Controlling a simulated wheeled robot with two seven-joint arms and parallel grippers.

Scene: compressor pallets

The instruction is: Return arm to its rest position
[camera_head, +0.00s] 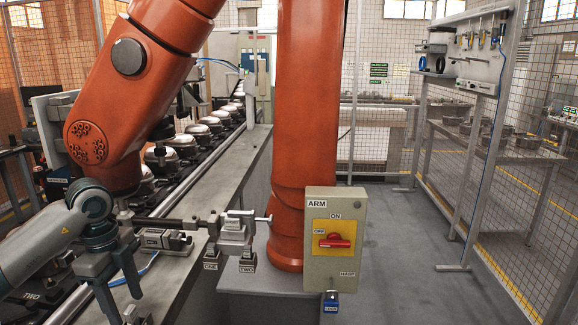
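A large orange industrial arm (140,70) leans in from the top left, its lower joint above the conveyor side. My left gripper (122,300) is at the lower left, in front of that arm's lower end, pointing down. Its two fingers look spread apart with nothing between them. A grey box marked ARM (320,270) stands at the centre right. Its red switch handle (335,241) lies horizontal on a yellow plate, with OFF at its left and ON above. My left gripper is well left of the box. My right gripper is not in view.
A metal clamp fixture (235,232) with blocks marked ONE and TWO sits on a ledge between my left gripper and the box. A thick orange column (303,120) stands behind it. Compressors (200,130) line the conveyor. A blue padlock (331,302) hangs below the box. The right floor is clear.

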